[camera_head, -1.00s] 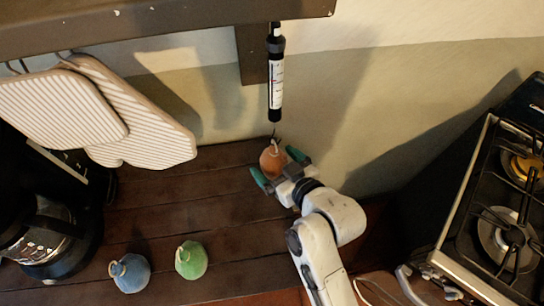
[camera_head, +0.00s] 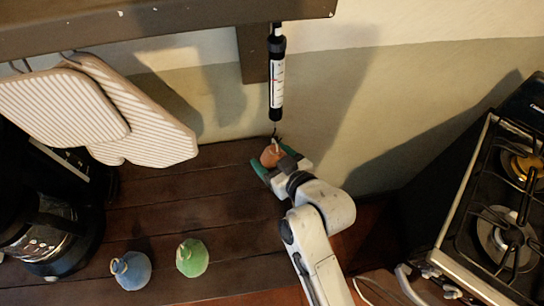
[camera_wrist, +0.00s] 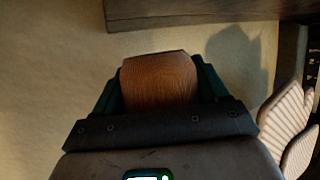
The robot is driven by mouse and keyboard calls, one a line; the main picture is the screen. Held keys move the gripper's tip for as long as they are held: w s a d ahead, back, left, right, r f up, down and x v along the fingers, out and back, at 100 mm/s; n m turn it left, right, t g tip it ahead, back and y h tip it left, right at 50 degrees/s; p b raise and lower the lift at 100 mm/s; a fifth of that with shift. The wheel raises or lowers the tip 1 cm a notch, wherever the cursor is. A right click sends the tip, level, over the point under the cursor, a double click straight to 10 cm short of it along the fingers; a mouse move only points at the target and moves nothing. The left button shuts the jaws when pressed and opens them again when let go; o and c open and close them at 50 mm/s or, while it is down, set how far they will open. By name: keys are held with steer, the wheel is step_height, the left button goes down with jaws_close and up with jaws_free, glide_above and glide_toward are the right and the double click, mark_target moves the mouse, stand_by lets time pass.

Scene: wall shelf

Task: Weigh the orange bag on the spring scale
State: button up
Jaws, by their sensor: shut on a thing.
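The orange bag (camera_head: 270,156) is between the fingers of my gripper (camera_head: 268,164), just below the spring scale. It also shows in the wrist view (camera_wrist: 158,80), with a green finger on each side. My gripper is shut on it. The spring scale (camera_head: 276,85) hangs upright from the shelf, a black and white tube with a red mark. Its hook (camera_head: 275,130) is at the bag's top loop (camera_head: 276,146). I cannot tell whether the hook is through the loop.
A blue bag (camera_head: 131,271) and a green bag (camera_head: 192,258) stand on the dark wooden counter (camera_head: 220,215). Striped oven mitts (camera_head: 150,140) and a coffee maker (camera_head: 45,240) are at the left. A gas stove (camera_head: 500,220) is at the right. The shelf (camera_head: 150,22) spans above.

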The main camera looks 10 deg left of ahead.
mark_target(275, 156)
steer(key=c, duration=0.5)
steer(key=shift+d+r+p, duration=0.2)
steer(key=shift+r+p, duration=0.35)
steer(key=shift+r, duration=0.1)
steer(key=shift+c, duration=0.2)
steer(key=shift+d+r+p, duration=0.1)
steer(key=shift+r+p, duration=0.35)
steer(key=shift+r, duration=0.25)
stand_by(0.4)
